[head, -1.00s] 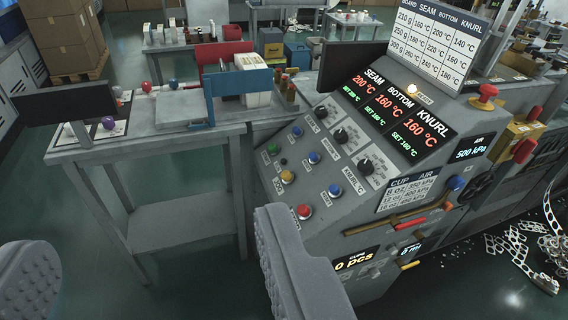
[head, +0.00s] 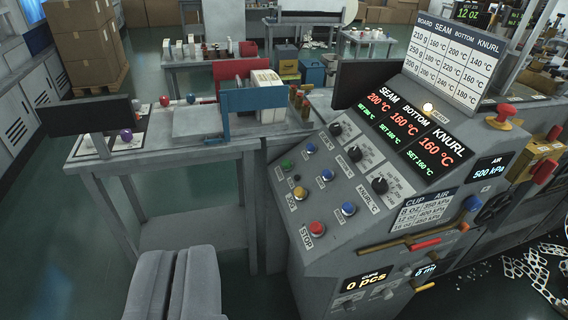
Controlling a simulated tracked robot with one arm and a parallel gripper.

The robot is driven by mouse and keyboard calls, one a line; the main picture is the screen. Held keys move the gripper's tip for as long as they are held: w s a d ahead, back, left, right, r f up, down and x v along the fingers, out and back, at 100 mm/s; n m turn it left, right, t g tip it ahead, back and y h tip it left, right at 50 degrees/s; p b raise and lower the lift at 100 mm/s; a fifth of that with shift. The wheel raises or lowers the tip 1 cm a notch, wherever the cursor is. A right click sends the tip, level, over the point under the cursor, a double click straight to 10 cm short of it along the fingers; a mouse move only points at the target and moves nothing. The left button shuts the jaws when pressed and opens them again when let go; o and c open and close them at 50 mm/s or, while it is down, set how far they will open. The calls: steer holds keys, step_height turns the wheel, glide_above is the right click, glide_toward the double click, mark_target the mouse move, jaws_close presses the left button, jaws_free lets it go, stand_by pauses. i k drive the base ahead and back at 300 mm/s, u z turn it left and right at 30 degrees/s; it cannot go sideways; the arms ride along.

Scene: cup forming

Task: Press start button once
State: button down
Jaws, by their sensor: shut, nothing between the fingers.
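The control panel (head: 335,215) of a grey machine fills the right of the view, its sloped face toward me. A green button (head: 287,164), which looks like the start button, sits at its upper left edge; its label is too small to read. Below it are a small black button (head: 297,177), a yellow button (head: 299,193) and a red button (head: 316,227) labelled STOP. My gripper (head: 180,252) is shut and empty at the bottom left of centre. In the picture it is below and left of the green button, apart from the panel.
Several blue buttons, such as one (head: 327,175), and black knobs (head: 380,185) share the panel. Displays (head: 415,130) read 160 °C and 200 °C. A grey table (head: 150,150) with a blue plate (head: 252,100) stands left of the panel. Floor (head: 60,240) is open at lower left.

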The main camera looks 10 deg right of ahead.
mark_target(286, 163)
steer(key=u, duration=0.05)
steer(key=k, duration=0.65)
steer(key=z, duration=0.35)
steer(key=i, duration=0.45)
steer(key=z, duration=0.65)
steer(key=i, duration=1.05)
steer(key=u, duration=0.5)
steer(key=i, duration=0.7)
steer(key=u, duration=0.6)
